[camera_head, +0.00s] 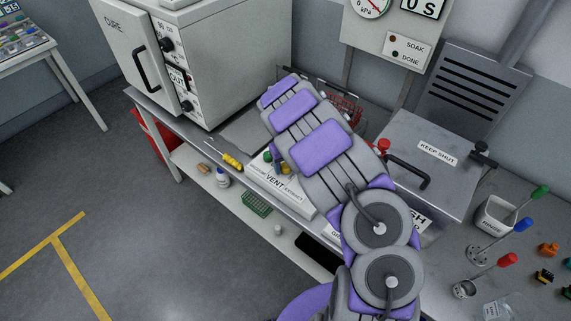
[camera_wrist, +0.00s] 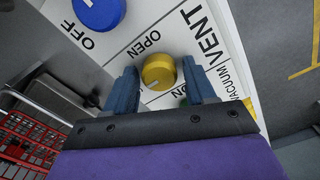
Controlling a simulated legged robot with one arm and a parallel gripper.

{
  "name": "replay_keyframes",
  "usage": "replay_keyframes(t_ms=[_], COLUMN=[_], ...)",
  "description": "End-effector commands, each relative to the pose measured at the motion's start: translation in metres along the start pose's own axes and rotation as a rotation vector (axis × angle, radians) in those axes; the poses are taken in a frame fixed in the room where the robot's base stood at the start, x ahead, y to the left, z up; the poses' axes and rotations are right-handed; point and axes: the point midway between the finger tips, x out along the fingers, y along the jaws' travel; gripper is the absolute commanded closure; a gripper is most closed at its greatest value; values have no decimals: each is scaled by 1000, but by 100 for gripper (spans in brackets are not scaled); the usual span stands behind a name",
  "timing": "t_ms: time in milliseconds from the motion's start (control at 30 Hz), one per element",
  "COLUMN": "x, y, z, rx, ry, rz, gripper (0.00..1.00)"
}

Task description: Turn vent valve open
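The vent valve is a yellow round knob (camera_wrist: 158,71) on a white panel (camera_wrist: 215,62) lettered "VENT". The word "OPEN" stands just beyond the knob in the wrist view. A small pale mark shows on the knob's lower left side, pointing away from "OPEN". My gripper (camera_wrist: 159,68) is open, with one dark blue finger on each side of the knob and a narrow gap visible at each side. In the head view the panel (camera_head: 297,205) shows beside my arm, which hides most of my gripper.
A blue knob (camera_wrist: 98,12) marked "OFF" is close by on the panel. A green part (camera_wrist: 183,101) is mostly hidden by the right finger. A red wire basket (camera_wrist: 30,145) stands to the left. The oven (camera_head: 212,65) and a "KEEP SHUT" lidded box (camera_head: 420,185) flank my arm.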

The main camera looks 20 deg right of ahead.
Motion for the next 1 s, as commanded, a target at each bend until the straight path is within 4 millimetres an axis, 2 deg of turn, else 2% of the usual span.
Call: replay_keyframes(t_ms=[67, 467, 767, 1000], x=[0, 0, -1, -1], y=[0, 0, 0, -1], z=[0, 0, 0, 0], rx=[0, 0, 39, 177], ry=[0, 0, -1, -3], rz=[0, 0, -1, -3], gripper=[53, 91, 91, 91])
